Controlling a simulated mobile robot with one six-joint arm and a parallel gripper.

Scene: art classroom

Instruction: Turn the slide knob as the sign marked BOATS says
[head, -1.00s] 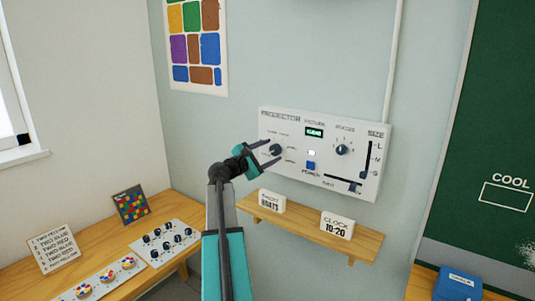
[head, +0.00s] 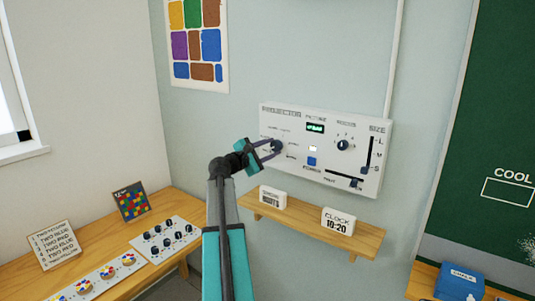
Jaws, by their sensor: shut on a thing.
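The white projector panel (head: 330,111) hangs on the wall, with a dark round knob (head: 277,146) at its left that has small labels around it, too small to read. My gripper (head: 272,149) reaches the panel from the left and is shut on this knob, one finger above it and one below. The fingers hide part of the knob, and I cannot tell which label it points to. A small white sign block (head: 272,197) stands on the shelf below; its lower line reads BOATS in the earlier view and is blurred now.
The panel also carries a focus knob (head: 343,144), a blue button (head: 311,161), a lit green display (head: 315,128) and a size slider (head: 368,152). A CLOCK 10-20 block (head: 338,221) stands on the wooden shelf (head: 300,222). A left table holds another knob board (head: 168,240).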

